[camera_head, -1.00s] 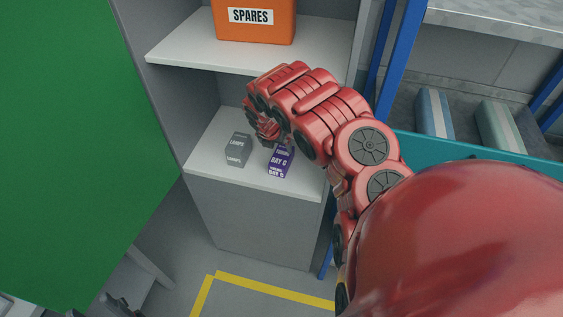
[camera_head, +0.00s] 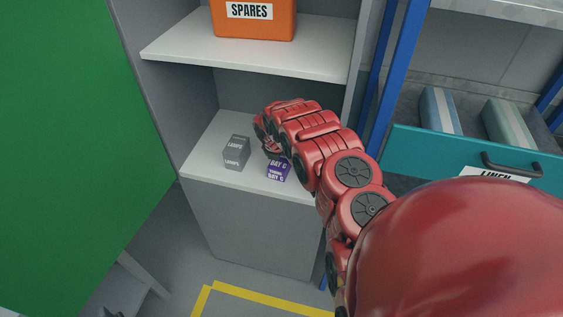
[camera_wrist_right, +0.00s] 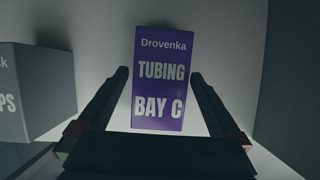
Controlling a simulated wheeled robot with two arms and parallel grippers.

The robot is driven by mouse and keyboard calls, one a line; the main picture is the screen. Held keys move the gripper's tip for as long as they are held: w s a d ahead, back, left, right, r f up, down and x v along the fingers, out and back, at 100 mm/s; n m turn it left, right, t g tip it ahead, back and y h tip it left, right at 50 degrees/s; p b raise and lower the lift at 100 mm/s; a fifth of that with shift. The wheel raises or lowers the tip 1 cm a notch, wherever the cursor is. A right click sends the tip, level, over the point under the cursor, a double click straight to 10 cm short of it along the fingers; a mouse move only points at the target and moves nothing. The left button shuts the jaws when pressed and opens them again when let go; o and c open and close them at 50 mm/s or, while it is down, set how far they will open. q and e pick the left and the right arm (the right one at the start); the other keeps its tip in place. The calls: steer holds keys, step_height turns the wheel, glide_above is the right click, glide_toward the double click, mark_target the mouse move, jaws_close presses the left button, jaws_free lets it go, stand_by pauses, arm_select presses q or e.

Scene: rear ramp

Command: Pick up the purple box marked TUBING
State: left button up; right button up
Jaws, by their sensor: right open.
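The purple box (camera_head: 278,170) marked TUBING and BAY C stands on the lower shelf of the cabinet, partly hidden behind my right arm in the head view. In the right wrist view the purple box (camera_wrist_right: 161,85) is straight ahead, its near end between the two fingertips, with a gap at each side. My right gripper (camera_wrist_right: 160,85) is open and holds nothing. In the head view the right gripper (camera_head: 272,148) is low over the shelf at the box, its fingers mostly hidden. My left gripper is not in view.
A grey LAMPS box (camera_head: 236,152) stands left of the purple box on the lower shelf (camera_head: 215,135). An orange SPARES bin (camera_head: 254,22) sits on the shelf above. A green panel (camera_head: 70,140) is at left, a teal drawer (camera_head: 440,150) at right.

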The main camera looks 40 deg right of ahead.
steer(key=shift+d+f, duration=0.15)
steer(key=shift+f, duration=0.15)
steer(key=shift+f+b, duration=0.25)
steer(key=shift+b, duration=0.15)
stand_by(0.4)
steer(key=c, duration=1.4)
